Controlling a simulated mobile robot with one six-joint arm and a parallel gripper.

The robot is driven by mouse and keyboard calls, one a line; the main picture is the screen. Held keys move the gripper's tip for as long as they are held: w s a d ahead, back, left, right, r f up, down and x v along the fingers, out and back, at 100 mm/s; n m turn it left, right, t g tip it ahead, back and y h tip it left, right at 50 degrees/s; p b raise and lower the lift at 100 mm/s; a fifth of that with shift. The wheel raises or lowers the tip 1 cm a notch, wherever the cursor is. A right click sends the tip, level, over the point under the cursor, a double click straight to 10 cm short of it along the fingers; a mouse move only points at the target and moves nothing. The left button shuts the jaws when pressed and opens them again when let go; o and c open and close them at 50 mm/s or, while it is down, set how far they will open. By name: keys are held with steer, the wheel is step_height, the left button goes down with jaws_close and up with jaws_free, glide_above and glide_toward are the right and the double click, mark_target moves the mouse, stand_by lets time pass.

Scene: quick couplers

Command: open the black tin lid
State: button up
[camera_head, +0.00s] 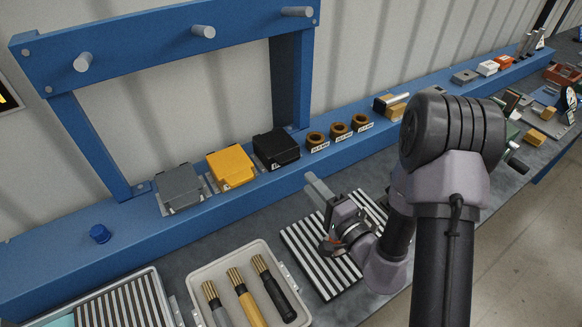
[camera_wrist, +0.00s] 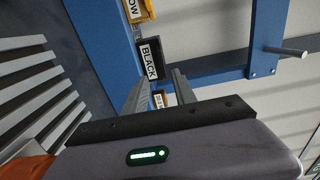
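The black tin (camera_head: 276,147) sits on the blue ledge, to the right of the yellow tin, and its lid looks closed. In the wrist view the black tin (camera_wrist: 149,56) shows its dark front with a white BLACK label, just beyond the fingers. My gripper (camera_head: 314,184) is in front of the ledge and lower right of the black tin, apart from it. In the wrist view my gripper (camera_wrist: 160,76) has its two grey fingers spread with a gap between them and nothing held.
A yellow tin (camera_head: 231,166) and a grey tin (camera_head: 179,188) stand left of the black one. Several brown rings (camera_head: 338,130) stand right. A blue frame (camera_head: 170,38) with pegs rises behind. A slatted mat (camera_head: 303,255) and a case of couplers (camera_head: 206,277) lie in front.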

mark_target(291, 162)
steer(key=x, duration=1)
steer(key=shift+r+p, duration=0.15)
steer(key=shift+p, duration=0.25)
jaws_close()
stand_by(0.7)
